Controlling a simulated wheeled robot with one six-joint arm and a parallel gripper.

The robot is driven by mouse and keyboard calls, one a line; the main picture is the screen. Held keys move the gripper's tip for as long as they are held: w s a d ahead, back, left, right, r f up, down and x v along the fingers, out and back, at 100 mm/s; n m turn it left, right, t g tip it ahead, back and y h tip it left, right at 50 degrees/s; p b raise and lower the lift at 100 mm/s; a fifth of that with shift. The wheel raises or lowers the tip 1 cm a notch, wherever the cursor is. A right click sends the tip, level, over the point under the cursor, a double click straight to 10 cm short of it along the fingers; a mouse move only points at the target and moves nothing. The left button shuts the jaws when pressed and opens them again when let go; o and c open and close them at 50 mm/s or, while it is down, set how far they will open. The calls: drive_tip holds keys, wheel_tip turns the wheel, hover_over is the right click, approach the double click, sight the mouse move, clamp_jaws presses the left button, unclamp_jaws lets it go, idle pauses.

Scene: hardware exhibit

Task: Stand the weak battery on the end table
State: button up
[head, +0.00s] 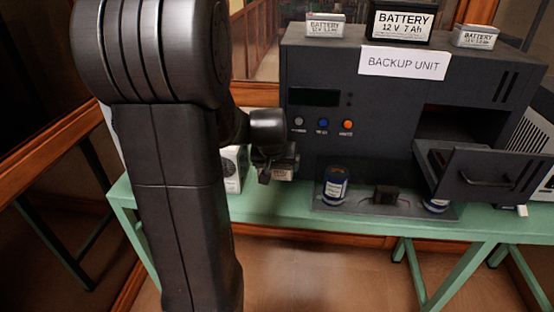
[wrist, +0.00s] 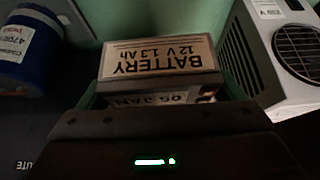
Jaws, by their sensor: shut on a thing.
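My gripper (head: 268,172) is shut on a small battery (wrist: 160,55), just left of the dark backup unit (head: 390,150). In the wrist view its top label reads "BATTERY 12 V 1.3 Ah" upside down, and a second label on its near side reads "05 JAN". In the head view only part of this battery (head: 284,166) shows, above the green bench (head: 290,218). Three more batteries stand on the unit: a small left one (head: 325,29), a large 12 V 7 Ah one (head: 400,24) and a small right one (head: 475,38). I cannot tell which surface is the end table.
A blue cylinder (head: 335,190) stands on a grey tray (head: 385,211) before the unit; another (head: 436,205) is partly under the open drawer (head: 488,180). A white grilled device (head: 234,168) is close behind my arm. Wooden rails border the left.

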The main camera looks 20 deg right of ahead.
drive_tip(key=shift+f+b, duration=2.9)
drive_tip(key=shift+f, duration=0.9)
drive_tip(key=shift+f+b, duration=0.5)
drive_tip(key=shift+f, duration=0.05)
drive_tip(key=o, duration=1.2)
drive_tip(key=shift+s+a, duration=0.1)
drive_tip(key=shift+r, duration=0.1)
